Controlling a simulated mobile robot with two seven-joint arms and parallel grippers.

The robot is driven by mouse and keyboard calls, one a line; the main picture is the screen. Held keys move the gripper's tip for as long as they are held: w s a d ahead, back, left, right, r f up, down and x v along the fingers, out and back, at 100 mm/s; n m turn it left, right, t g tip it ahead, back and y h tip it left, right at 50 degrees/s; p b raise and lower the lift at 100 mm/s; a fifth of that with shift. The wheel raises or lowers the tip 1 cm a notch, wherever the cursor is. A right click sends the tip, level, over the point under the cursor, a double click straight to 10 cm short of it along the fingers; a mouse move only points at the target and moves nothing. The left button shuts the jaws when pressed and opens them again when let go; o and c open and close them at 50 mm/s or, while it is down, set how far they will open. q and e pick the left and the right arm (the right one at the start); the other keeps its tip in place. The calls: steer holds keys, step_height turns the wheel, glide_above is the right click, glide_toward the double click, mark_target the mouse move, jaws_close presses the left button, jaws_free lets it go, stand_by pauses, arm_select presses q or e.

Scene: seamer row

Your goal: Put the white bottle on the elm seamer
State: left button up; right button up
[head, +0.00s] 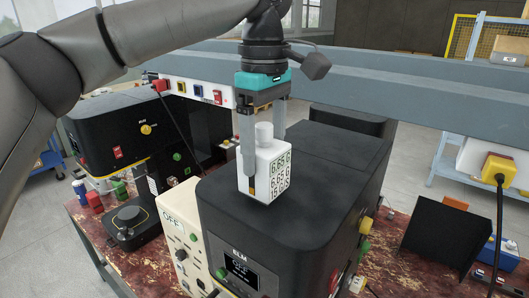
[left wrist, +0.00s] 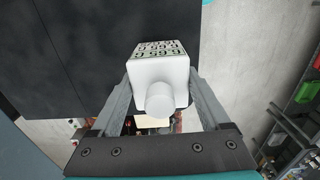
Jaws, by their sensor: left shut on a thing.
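The white bottle (head: 259,178) is a square block with a round cap and green-and-black printed numbers on one side. My left gripper (head: 262,165) is shut on it from above, one finger on each side, and it stands upright. The left wrist view also shows the bottle (left wrist: 160,75) between the fingers. The elm seamer (head: 320,170) is the large black machine with "ELM" and a small screen on its front. The bottle is over its flat top, near the front edge; I cannot tell whether its base touches. My right gripper is not in view.
A second black machine (head: 112,125) stands at the left, with a cream control box (head: 178,235) between. A grey beam (head: 400,85) crosses behind my gripper. A dark angled panel (head: 438,232) stands on the worn red table at right. The seamer's top behind the bottle is clear.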

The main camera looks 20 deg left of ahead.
arm_select(q)
steer(key=shift+f, duration=0.6)
steer(key=o, duration=1.5)
steer(key=shift+f, duration=0.1)
steer(key=shift+o, duration=0.2)
step_height(320, 180, up, 12)
steer(key=shift+r, duration=0.15)
